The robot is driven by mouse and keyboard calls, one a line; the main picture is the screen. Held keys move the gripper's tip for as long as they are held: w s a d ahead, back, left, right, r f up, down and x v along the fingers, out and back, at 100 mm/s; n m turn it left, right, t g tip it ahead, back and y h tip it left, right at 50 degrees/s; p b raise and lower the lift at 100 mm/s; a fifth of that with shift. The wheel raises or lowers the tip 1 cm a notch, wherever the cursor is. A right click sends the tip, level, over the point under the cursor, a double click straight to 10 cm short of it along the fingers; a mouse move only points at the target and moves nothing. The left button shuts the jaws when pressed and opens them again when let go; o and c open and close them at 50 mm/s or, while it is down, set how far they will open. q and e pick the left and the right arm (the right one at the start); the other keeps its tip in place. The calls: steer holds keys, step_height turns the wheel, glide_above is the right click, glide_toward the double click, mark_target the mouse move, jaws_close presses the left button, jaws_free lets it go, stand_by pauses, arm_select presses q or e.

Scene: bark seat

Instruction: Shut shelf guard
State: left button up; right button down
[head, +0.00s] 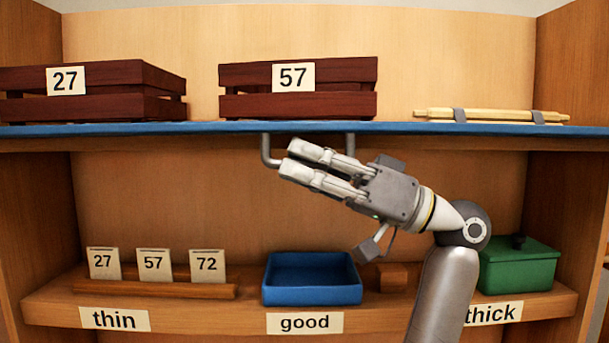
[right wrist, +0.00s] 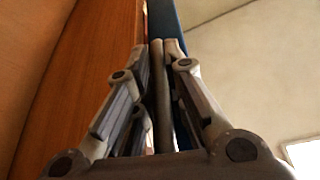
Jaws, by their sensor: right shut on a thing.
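The shelf guard (head: 200,128) shows as a long thin blue strip along the front edge of the upper shelf, seen nearly edge-on. A grey bar handle (head: 266,150) hangs under its middle. My right gripper (head: 290,160) is shut on this handle and hides most of its crossbar. In the right wrist view, the grey bar (right wrist: 160,85) runs between the fingers of my right gripper (right wrist: 158,48), with the blue guard (right wrist: 168,22) just beyond. My left gripper is not in view.
Two dark red crates, 27 (head: 120,75) and 57 (head: 330,103), and pale sticks (head: 485,115) with grey bands are on the upper shelf. Below are a card rack (head: 160,289), a blue tray (head: 312,296), a small wooden block (head: 393,277) and a green lidded box (head: 525,270).

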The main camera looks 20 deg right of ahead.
mark_target(306, 121)
steer(key=m, duration=0.1)
steer(key=r+m+t, duration=0.1)
steer(key=shift+s+m+h, duration=0.3)
steer(key=shift+m, duration=0.1)
steer(key=m, duration=0.1)
steer(key=r+m+t+h+p, duration=0.1)
steer(key=m+p, duration=0.1)
steer(key=shift+s+r+m, duration=0.25)
steer(key=shift+r+m, duration=0.05)
step_height(306, 121, up, 4)
steer(key=m+h+p, duration=0.2)
steer(key=m+p, duration=0.2)
steer(key=p, duration=0.1)
steer(key=m+h+p, duration=0.2)
steer(key=m+p, duration=0.3)
steer(key=shift+w+f+t+p, duration=0.1)
steer(key=shift+w+t+p, duration=0.05)
steer(key=shift+t+p, duration=0.25)
steer(key=shift+w+m+h+p, duration=0.15)
steer(key=shift+m+h+p, duration=0.15)
steer(key=shift+m+p, duration=0.4)
steer(key=shift+w+r+m+g, duration=0.2)
steer(key=shift+m+g, duration=0.1)
steer(key=shift+m, duration=0.25)
steer(key=shift+w+r+m+g, duration=0.15)
steer(key=shift+m+g, duration=0.15)
steer(key=shift+m, duration=0.25)
steer(key=shift+h+p, duration=0.3)
